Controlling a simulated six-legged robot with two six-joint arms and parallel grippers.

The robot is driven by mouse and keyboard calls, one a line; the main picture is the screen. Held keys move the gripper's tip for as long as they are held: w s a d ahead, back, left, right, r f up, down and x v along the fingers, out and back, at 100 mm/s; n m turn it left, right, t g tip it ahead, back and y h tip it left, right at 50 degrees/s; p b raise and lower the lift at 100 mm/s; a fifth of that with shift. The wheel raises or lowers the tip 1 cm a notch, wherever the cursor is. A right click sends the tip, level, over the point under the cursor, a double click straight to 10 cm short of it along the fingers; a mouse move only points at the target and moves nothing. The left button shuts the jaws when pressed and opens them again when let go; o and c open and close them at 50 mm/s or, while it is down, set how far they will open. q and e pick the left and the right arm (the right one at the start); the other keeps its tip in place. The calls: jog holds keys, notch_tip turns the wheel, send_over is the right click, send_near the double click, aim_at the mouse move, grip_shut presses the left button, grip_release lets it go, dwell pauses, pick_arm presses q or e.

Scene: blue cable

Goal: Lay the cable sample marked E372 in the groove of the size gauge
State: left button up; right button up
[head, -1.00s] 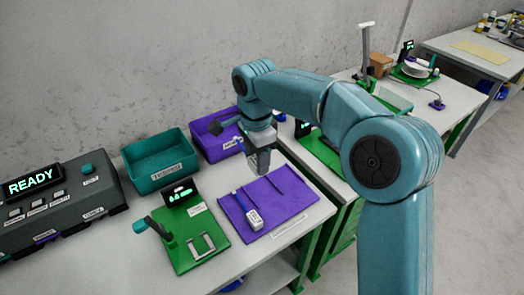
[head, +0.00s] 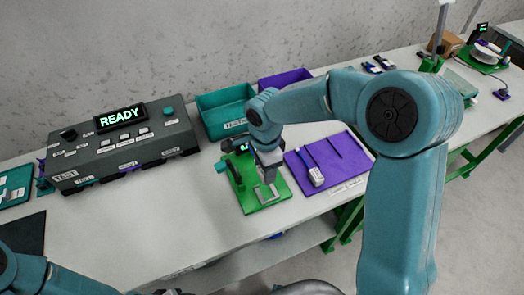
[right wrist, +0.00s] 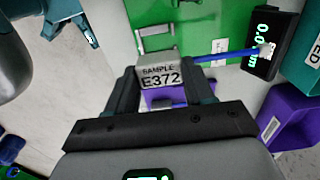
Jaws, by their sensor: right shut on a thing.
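My right gripper (right wrist: 166,100) is shut on the grey block marked SAMPLE E372 (right wrist: 160,68). A blue cable (right wrist: 225,57) runs from the block to the right, towards the gauge's display (right wrist: 270,42). In the head view my right gripper (head: 268,165) is over the green size gauge (head: 255,200), which has a metal bracket (head: 267,193) and a teal handle (head: 222,166). The gripper and sample hide the groove, so I cannot tell whether the cable touches it. A teal part with dark prongs, apparently my left gripper (right wrist: 82,28), shows in the right wrist view; its jaws are unclear.
A purple mat (head: 345,160) right of the gauge holds another sample (head: 315,176). Teal (head: 225,112) and purple (head: 285,78) bins stand behind. A grey test box (head: 120,145) reads READY.

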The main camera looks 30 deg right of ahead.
jog(key=shift+s+r+p, duration=0.3)
jog(key=shift+p, duration=0.1)
jog(key=shift+d+f+b, duration=0.25)
jog(key=shift+f+b, duration=0.15)
jog(key=shift+f, duration=0.4)
jog(key=shift+f+b, duration=0.4)
jog(key=shift+f, duration=0.35)
notch_tip(320, 180, down, 3)
jog(key=shift+r+b, duration=0.1)
jog(key=shift+b, duration=0.95)
jog(key=shift+f+b, duration=0.2)
jog(key=shift+b, duration=0.1)
pick_arm(q)
jog(key=f, duration=0.3)
jog(key=shift+a+f, duration=0.15)
jog(key=shift+a, duration=0.05)
jog(key=shift+f, duration=0.1)
jog(key=shift+f+b, duration=0.2)
jog(key=shift+b, duration=0.1)
pick_arm(e)
jog(key=shift+a, duration=0.1)
